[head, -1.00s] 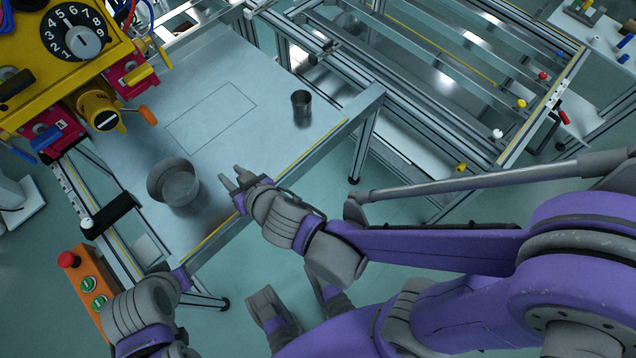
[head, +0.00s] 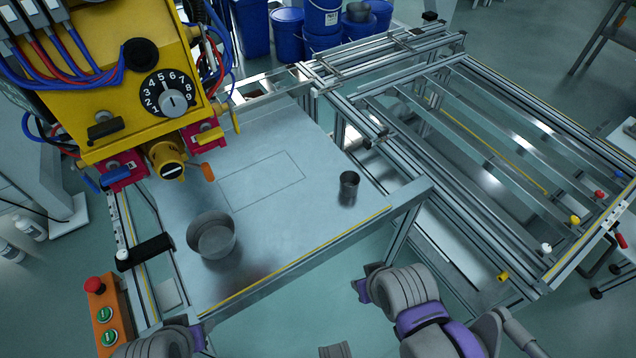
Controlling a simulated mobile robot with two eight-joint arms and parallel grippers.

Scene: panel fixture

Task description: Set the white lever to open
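A small white ball-shaped knob (head: 545,247) sits on the right rail of the metal frame, in a row with yellow, red and blue knobs. Another white knob (head: 122,254) sits beside a black handle at the left table edge. I cannot tell which of these belongs to the white lever, and no open marking is readable. My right gripper (head: 362,287) is in front of the table, apart from both knobs; its fingers are too foreshortened to judge. My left gripper (head: 198,334) is at the bottom edge, partly cut off, below the table.
A yellow panel (head: 115,75) with a numbered dial (head: 172,100), cables and coloured handles stands at upper left. A bowl (head: 212,237) and a dark cup (head: 349,187) stand on the table (head: 290,225). An orange button box (head: 105,315) is at lower left. Blue buckets (head: 322,15) stand behind.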

